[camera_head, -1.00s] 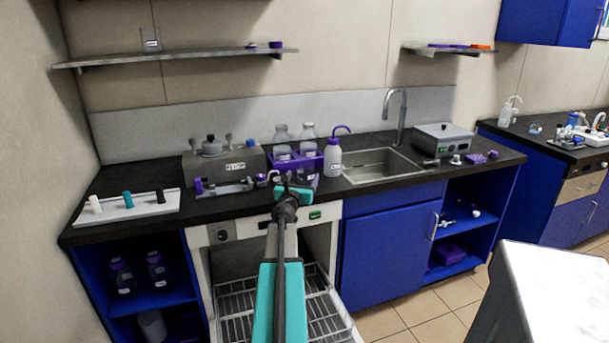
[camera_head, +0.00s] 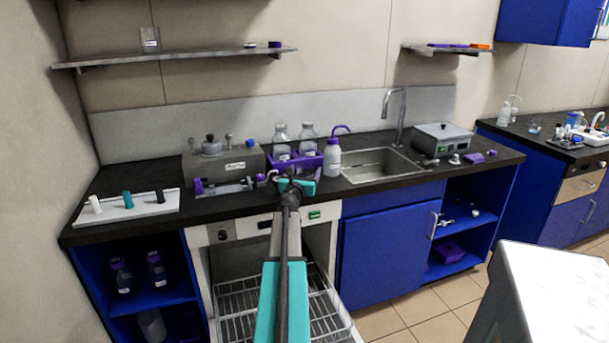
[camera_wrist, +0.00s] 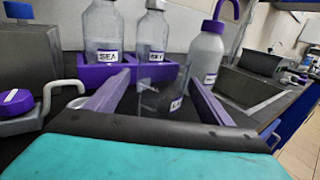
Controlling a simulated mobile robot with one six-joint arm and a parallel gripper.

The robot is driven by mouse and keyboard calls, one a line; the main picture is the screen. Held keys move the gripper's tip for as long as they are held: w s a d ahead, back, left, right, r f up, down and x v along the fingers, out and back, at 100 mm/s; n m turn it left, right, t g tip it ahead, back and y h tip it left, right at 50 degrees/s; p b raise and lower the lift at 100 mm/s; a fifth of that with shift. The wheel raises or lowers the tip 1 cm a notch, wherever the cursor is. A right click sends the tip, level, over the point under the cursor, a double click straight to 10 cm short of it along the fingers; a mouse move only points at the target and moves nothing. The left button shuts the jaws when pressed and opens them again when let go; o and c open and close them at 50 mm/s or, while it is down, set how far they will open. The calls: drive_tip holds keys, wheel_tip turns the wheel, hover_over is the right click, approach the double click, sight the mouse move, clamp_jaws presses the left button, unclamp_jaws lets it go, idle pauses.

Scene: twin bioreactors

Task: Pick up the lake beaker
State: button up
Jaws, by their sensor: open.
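A clear glass beaker (camera_wrist: 155,100) with a small white label stands on the dark counter in the wrist view, in front of the purple bottle rack (camera_wrist: 95,78). I take it for the lake beaker; its label is too blurred to read fully. My gripper (camera_wrist: 158,82) is open, with its two purple fingers reaching forward on either side of the beaker, apart from each other. In the head view my gripper (camera_head: 297,185) is over the counter's front edge and largely hides the beaker.
Two labelled bottles (camera_wrist: 102,30) stand in the rack. A wash bottle (camera_wrist: 207,52) with a purple spout stands close at the right, beside the sink (camera_head: 382,163). A grey device (camera_head: 225,163) stands at the left. Another glass beaker (camera_head: 150,40) is on the wall shelf.

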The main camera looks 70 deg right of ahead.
sight(307, 158)
drive_tip(key=shift+w+d+r+p, duration=0.1)
drive_tip(key=shift+w+d+p, duration=0.1)
drive_tip(key=shift+d, duration=1.1)
drive_tip(key=shift+w+d+p, duration=0.15)
drive_tip(key=shift+d+p, duration=0.05)
drive_tip(key=shift+d, duration=1.05)
drive_tip(key=c, duration=1.3)
drive_tip(key=shift+r+p, duration=0.65)
drive_tip(key=shift+r, duration=1.15)
drive_tip(key=s+a, duration=0.2)
drive_tip(key=a, duration=0.2)
drive_tip(key=s+a+r, duration=0.1)
drive_tip(key=s+a, duration=0.2)
drive_tip(key=a, duration=0.2)
drive_tip(key=s+a, duration=0.2)
drive_tip(key=a, duration=0.3)
drive_tip(key=shift+s+a+r, duration=0.1)
drive_tip(key=shift+s+r, duration=0.1)
